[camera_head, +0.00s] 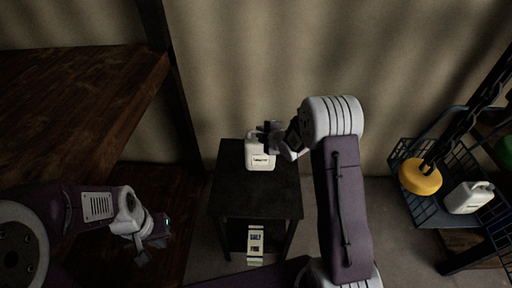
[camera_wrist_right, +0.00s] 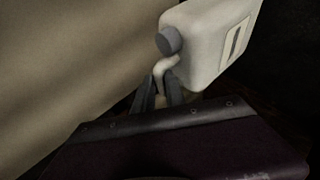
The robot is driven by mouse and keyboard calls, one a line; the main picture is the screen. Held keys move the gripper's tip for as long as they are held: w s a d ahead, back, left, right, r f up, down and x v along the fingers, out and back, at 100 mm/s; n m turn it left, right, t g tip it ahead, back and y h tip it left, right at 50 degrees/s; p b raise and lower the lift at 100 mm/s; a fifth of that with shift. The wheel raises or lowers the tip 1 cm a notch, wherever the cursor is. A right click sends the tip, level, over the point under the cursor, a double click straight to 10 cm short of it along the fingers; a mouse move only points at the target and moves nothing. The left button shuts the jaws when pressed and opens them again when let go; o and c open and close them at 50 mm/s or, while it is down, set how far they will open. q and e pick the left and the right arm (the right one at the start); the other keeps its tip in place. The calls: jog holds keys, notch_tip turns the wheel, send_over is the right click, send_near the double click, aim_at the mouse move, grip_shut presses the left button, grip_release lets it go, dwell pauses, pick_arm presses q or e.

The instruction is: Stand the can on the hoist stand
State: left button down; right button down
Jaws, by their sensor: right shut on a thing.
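In the right wrist view the can (camera_wrist_right: 208,42) is tilted in the picture, with a grey cap, and the fingers (camera_wrist_right: 167,90) hold the handle. My left gripper (camera_head: 155,235) is low at the left, away from the can; its jaws are unclear.
A second white can (camera_head: 468,197) lies in a wire basket (camera_head: 428,208) at the right, beside a yellow weight (camera_head: 420,177) on a dark chain. A label plate (camera_head: 255,243) is on the stand's front. A wooden shelf (camera_head: 80,85) stands at the left.

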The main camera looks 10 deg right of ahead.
aim_at(257, 143)
jog(key=shift+a+f, duration=0.3)
jog(key=shift+a, duration=0.45)
jog(key=shift+s+a+f, duration=0.1)
jog(key=shift+s+a, duration=0.05)
notch_tip(257, 143, down, 4)
jog(key=shift+f, duration=0.1)
jog(key=c, duration=1.4)
grip_release()
